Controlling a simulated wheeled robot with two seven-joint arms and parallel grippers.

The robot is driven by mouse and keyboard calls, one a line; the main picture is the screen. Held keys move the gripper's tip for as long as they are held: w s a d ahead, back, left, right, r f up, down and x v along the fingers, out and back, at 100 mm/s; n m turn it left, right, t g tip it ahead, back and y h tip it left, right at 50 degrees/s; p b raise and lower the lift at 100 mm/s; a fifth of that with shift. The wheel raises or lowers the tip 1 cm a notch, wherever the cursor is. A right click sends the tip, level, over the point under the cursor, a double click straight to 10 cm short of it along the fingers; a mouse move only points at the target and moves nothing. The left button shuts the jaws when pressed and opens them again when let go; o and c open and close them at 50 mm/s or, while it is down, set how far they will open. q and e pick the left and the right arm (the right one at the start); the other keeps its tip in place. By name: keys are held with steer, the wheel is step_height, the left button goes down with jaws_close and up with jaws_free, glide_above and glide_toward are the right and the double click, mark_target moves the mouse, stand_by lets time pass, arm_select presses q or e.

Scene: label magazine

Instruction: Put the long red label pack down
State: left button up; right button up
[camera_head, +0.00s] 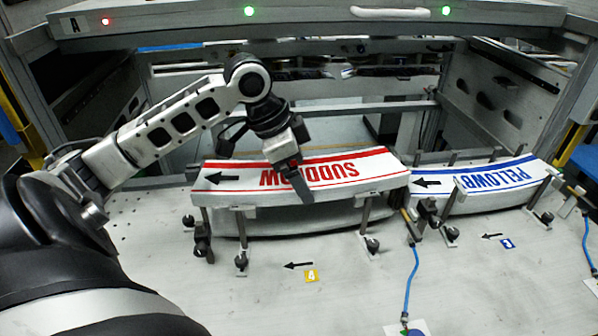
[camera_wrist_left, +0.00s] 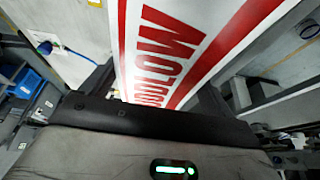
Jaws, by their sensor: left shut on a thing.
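The long red label pack (camera_head: 235,180), white with red stripes and upside-down red lettering, lies lengthwise across the left magazine (camera_head: 240,262). My left gripper (camera_head: 292,172) comes from above and is shut across the middle of the pack, one dark finger down its front side. In the left wrist view the pack (camera_wrist_left: 185,45) runs between the two dark fingers (camera_wrist_left: 150,92). A grey-white curved body (camera_head: 290,220) shows beneath the pack among the magazine's posts. I cannot tell whether the pack rests on it or hangs just above. My right gripper is not in view.
A blue-lettered label pack (camera_head: 485,182) sits in the neighbouring magazine at right. Clamp knobs and upright posts stand along the front of both magazines. A yellow tag (camera_head: 311,276) and blue cables (camera_head: 410,280) are on the pale table, whose front is mostly clear.

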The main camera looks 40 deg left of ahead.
arm_select(q)
steer(key=shift+f, duration=0.15)
steer(key=o, duration=1.2)
steer(key=v, duration=1.2)
steer(key=shift+r+p, duration=0.25)
steer(key=shift+p, duration=0.1)
